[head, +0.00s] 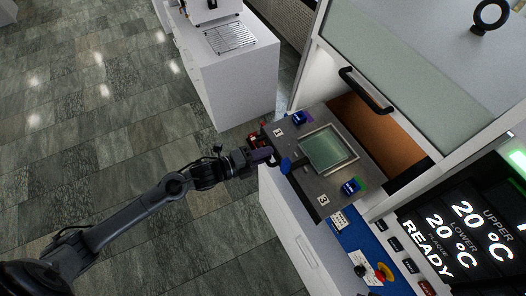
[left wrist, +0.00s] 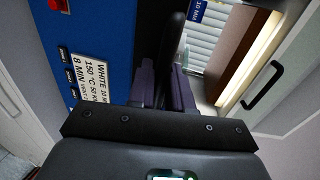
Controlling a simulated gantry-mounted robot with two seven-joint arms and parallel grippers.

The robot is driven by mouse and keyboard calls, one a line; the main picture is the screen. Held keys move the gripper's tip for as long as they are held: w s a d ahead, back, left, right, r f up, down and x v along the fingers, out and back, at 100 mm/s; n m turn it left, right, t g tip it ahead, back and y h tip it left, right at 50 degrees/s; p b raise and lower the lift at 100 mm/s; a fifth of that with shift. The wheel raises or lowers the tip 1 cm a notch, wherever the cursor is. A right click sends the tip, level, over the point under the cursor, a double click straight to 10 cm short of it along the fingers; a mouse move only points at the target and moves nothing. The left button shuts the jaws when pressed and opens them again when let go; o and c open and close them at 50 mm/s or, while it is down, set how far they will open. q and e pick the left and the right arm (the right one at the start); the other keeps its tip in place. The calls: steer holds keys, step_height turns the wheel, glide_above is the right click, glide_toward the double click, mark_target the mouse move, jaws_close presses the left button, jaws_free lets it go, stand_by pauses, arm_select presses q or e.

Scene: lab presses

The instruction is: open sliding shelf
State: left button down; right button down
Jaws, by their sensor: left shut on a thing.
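The sliding shelf (head: 318,187) is a dark grey plate sticking out of the press opening. It carries a square metal frame (head: 328,150) with a pale green middle, and labels 1 and 3. My left gripper (head: 272,157) is at the shelf's front edge, next to a blue round part (head: 286,165). In the left wrist view my purple fingers (left wrist: 164,88) are shut on an upright black handle (left wrist: 174,42), which I take to be the shelf's. The handle is partly hidden by the fingers. My right gripper is not in view.
Small blocks (head: 302,117) (head: 350,186) sit on the shelf's corners. Above is the press's glass door with a black handle (head: 366,90). A control panel (head: 468,235) reading READY is at lower right. A white cabinet (head: 236,80) stands behind; open floor lies left.

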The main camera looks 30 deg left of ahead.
arm_select(q)
steer(key=shift+r, duration=0.1)
steer(key=c, duration=1.3)
jaws_free()
steer(key=shift+s, duration=0.1)
steer(key=shift+c, duration=0.2)
steer(key=shift+o, duration=0.6)
steer(key=shift+s+a, duration=0.1)
steer(key=shift+a, duration=0.1)
steer(key=b+v, duration=0.2)
steer(key=v, duration=0.8)
steer(key=shift+s, duration=0.3)
